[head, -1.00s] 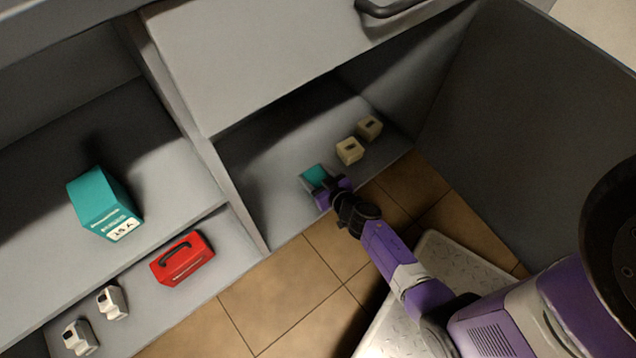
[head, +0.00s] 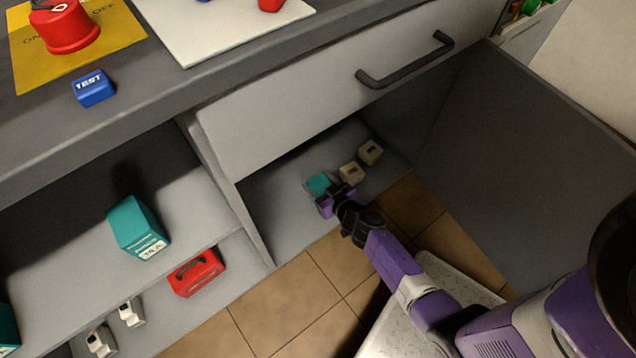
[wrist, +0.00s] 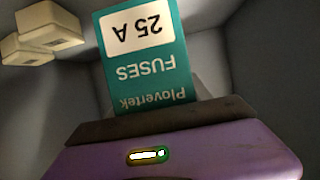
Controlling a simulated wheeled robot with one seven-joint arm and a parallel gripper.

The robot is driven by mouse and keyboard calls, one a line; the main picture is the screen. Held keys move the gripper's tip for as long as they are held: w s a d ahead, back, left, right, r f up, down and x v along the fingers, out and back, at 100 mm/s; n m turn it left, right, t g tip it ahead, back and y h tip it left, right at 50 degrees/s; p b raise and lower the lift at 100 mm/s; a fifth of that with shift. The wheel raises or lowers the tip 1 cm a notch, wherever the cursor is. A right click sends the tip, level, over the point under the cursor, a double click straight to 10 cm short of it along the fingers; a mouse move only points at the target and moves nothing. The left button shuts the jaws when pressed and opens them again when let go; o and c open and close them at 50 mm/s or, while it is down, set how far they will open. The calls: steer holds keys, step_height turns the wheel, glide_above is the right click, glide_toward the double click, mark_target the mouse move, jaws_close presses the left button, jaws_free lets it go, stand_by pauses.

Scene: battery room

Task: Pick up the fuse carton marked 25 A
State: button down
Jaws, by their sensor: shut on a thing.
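The teal fuse carton (head: 319,184) is in the right-hand lower cupboard. In the wrist view the carton (wrist: 148,65) shows a white label reading 25 A, upside down, with "FUSES" below it. My gripper (head: 331,193) is shut on the carton's near end. In the wrist view the dark jaw edge of my gripper (wrist: 150,118) covers that end. I cannot tell whether the carton's underside is clear of the cupboard floor.
Two beige boxes (head: 351,172) (head: 370,152) stand close, right of the carton. A drawer front (head: 340,95) overhangs; an open door (head: 530,155) stands right. A divider (head: 225,190) separates the left shelf, which holds another teal carton (head: 138,228). A red case (head: 197,273) sits below.

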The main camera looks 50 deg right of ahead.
step_height(320, 180, up, 11)
steer(key=p, duration=0.8)
steer(key=shift+f+p, duration=0.15)
steer(key=shift+p, duration=0.25)
